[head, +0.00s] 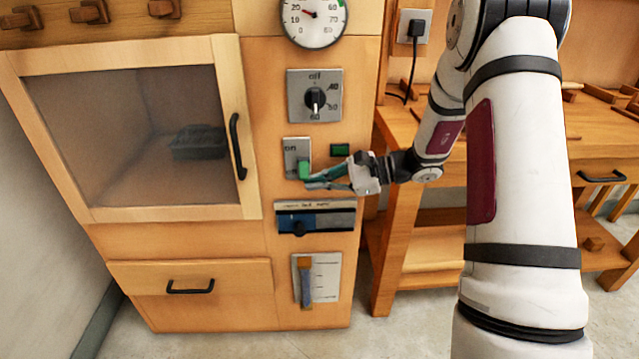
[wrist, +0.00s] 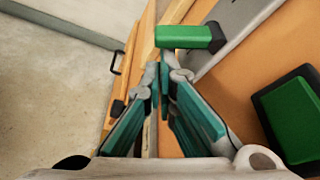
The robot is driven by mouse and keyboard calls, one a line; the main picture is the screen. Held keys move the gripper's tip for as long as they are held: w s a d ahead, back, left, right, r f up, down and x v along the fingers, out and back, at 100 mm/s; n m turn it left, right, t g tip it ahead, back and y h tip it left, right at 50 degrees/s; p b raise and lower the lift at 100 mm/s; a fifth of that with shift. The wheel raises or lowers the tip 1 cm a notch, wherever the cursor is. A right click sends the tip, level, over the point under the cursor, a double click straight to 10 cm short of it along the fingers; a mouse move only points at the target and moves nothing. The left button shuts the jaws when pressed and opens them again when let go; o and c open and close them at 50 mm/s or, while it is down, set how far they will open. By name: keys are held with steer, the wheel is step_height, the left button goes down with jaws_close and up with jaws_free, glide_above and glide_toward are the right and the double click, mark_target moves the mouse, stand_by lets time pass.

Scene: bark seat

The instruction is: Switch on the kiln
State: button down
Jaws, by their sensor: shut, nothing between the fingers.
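The kiln is a wooden cabinet (head: 220,245) with a glazed door and a column of controls. Its switch is a green lever (head: 304,169) on a grey plate (head: 291,146) marked "on" at the top; the lever sits at the plate's lower part. The lever also shows in the wrist view (wrist: 185,37). A small green block in a dark frame (head: 340,149) is right of the plate; I cannot tell if it is lit. My gripper (head: 312,183) is shut and empty, its tips right by the lever; I cannot tell if they touch.
Above the switch are a rotary dial (head: 315,99) marked "off" and numbers, and a round gauge (head: 314,15). Below are a blue slider panel (head: 330,219) and an orange-topped lever (head: 305,280). A wooden workbench (head: 400,130) stands at the right.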

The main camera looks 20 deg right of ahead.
steer(key=shift+s+r+m+g+p, duration=0.3)
steer(key=shift+m+p, duration=0.2)
steer(key=shift+p, duration=0.8)
steer(key=m+p, duration=0.1)
steer(key=p, duration=0.1)
steer(key=s+r+m+g+p, duration=0.1)
steer(key=p, duration=0.2)
steer(key=r+m+p, duration=0.1)
steer(key=p, duration=0.2)
steer(key=shift+s+a+g+y, duration=0.25)
steer(key=shift+a+g+y, duration=0.05)
steer(key=shift+g, duration=0.1)
steer(key=shift+r, duration=0.1)
steer(key=shift+r+p, duration=0.5)
steer(key=shift+r, duration=0.3)
